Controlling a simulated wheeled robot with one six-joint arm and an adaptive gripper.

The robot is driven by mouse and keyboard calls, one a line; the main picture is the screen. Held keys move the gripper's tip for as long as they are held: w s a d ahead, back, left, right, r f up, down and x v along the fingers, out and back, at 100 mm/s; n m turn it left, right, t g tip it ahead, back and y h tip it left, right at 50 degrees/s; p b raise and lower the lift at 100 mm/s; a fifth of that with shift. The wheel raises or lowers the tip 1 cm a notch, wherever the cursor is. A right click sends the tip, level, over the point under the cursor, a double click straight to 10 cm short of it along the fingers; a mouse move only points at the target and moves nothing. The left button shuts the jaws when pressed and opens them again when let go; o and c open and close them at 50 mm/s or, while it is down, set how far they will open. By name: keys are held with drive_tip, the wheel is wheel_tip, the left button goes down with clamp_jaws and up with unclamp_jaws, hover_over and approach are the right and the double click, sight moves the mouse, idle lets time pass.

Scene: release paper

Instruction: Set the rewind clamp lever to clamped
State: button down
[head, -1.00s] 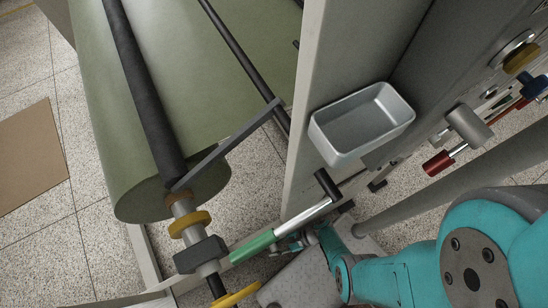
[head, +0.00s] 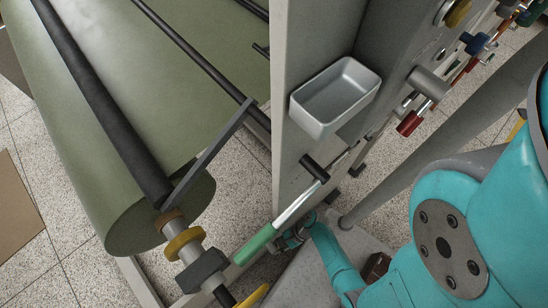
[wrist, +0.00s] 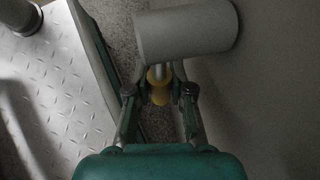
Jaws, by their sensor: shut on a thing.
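In the wrist view a lever with a yellow grip (wrist: 158,88) hangs on a short metal shaft below a thick grey cylindrical hub (wrist: 186,31). The two fingers of my gripper (wrist: 160,97) stand on either side of the yellow grip and are shut on it. The fingers partly cover the grip, and its lower end cannot be made out. No marking shows which lever setting is clamped.
A green-handled lever (head: 257,244) slants down close to my gripper. A red-handled lever (head: 409,123) and a grey tray (head: 336,98) are on the machine frame (head: 300,100). A green roll (head: 130,215) fills the left. A diamond-pattern plate (wrist: 60,100) lies left in the wrist view.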

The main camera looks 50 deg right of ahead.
drive_tip(key=shift+s+d+r+g+h, duration=0.1)
drive_tip(key=shift+d+r+g+h, duration=0.2)
drive_tip(key=shift+h, duration=0.55)
drive_tip(key=shift+d+r+g+h, duration=0.2)
drive_tip(key=shift+d+h, duration=0.2)
drive_tip(key=shift+h, duration=0.45)
drive_tip(key=c, duration=1)
unclamp_jaws()
drive_tip(key=shift+d, duration=0.1)
drive_tip(key=v, duration=1.2)
drive_tip(key=shift+r, duration=0.1)
